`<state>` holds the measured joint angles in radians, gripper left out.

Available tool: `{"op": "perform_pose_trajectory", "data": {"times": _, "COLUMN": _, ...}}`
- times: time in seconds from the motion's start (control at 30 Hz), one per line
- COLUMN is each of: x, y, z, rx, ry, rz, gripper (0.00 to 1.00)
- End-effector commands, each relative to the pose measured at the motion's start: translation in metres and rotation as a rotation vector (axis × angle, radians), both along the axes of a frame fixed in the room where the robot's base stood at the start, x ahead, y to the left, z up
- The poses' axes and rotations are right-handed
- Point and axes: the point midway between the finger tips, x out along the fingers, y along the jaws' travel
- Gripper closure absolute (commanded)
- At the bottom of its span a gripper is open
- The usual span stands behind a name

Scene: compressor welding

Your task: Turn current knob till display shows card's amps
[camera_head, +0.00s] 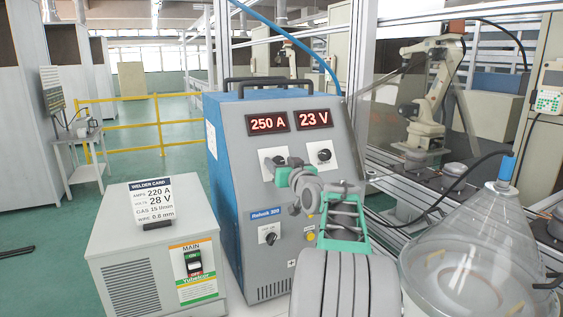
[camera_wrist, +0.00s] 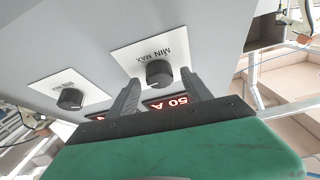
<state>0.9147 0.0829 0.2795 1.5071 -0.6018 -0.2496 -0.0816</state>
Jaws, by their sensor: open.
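The grey-and-blue welder (camera_head: 228,150) has two red displays: the amps display (camera_head: 268,123) reads 250 A, the volts display (camera_head: 314,119) 23 V. The welder card (camera_head: 150,200) on the grey box gives 220 A and 28 V. My gripper (camera_head: 285,166) is at the welder's front, covering most of the current knob below the amps display. In the wrist view my gripper (camera_wrist: 159,78) is open, its fingers on either side of the black current knob (camera_wrist: 158,73). I cannot tell whether they touch it. The voltage knob (camera_head: 324,155) is clear of the gripper, to its right.
The grey box (camera_head: 130,270) with the main switch (camera_head: 193,262) stands left of the welder. A lower knob (camera_head: 269,239) sits on the welder's front. A clear dome-shaped vessel (camera_head: 468,250) stands at the front right. A white robot arm (camera_head: 430,95) is behind glass.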

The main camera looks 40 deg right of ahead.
Motion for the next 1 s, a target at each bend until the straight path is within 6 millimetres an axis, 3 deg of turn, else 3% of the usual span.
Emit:
{"op": "perform_pose_trajectory", "data": {"times": 0.1, "x": -0.0002, "y": 0.0002, "z": -0.0003, "rx": 0.0, "ry": 0.0, "rz": 0.0, "gripper": 0.44}}
{"op": "perform_pose_trajectory", "data": {"times": 0.77, "x": -0.0004, "y": 0.0003, "z": -0.0003, "rx": 0.0, "ry": 0.001, "rz": 0.0, "gripper": 0.98}}
{"op": "perform_pose_trajectory", "data": {"times": 1.0, "x": -0.0005, "y": 0.0001, "z": -0.0012, "rx": -0.004, "ry": 0.002, "rz": 0.002, "gripper": 1.0}}
